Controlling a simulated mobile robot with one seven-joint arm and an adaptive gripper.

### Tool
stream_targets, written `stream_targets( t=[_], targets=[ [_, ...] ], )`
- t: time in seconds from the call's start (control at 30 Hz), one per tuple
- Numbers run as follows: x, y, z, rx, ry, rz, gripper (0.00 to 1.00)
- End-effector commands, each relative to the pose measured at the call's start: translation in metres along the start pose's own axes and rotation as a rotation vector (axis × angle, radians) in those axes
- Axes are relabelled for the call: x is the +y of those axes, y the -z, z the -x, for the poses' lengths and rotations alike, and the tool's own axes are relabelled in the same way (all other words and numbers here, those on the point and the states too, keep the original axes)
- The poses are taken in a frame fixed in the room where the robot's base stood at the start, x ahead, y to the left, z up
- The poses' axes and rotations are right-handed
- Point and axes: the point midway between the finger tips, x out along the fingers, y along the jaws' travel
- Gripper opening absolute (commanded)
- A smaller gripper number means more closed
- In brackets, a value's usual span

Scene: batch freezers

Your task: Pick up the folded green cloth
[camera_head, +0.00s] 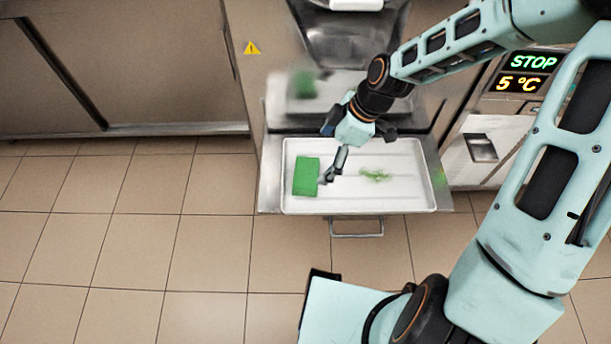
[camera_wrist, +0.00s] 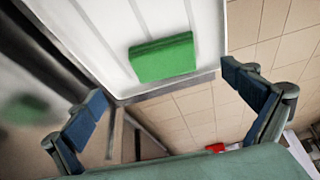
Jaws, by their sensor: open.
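The folded green cloth (camera_head: 306,177) lies flat at the left end of a white tray (camera_head: 405,205). In the head view my gripper (camera_head: 332,166) is over the tray, just to the right of the cloth. In the wrist view the cloth (camera_wrist: 163,58) shows beyond and between the open fingers of my gripper (camera_wrist: 165,105), with nothing held. The fingers look apart from the cloth; the exact height above the tray is hard to tell.
A green smear (camera_head: 375,175) marks the tray's middle. The tray rests on a metal shelf with a handle (camera_head: 357,229) in front, against a steel machine front with a blurry reflection. A display (camera_head: 530,72) reads STOP, 5 °C. Open tiled floor (camera_head: 150,235) lies left.

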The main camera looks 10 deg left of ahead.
Motion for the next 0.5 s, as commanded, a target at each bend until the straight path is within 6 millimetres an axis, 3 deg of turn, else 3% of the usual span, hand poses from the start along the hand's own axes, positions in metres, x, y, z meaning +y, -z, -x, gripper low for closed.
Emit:
stream_targets(
  t=[0.1, 0.33, 0.5],
  targets=[
    [-0.001, 0.0, -0.021, 0.0, 0.002, 0.001, 1.0],
    [-0.002, 0.001, -0.038, -0.002, 0.001, 0.001, 1.0],
    [-0.009, 0.007, -0.064, -0.002, 0.002, 0.001, 1.0]
  ],
)
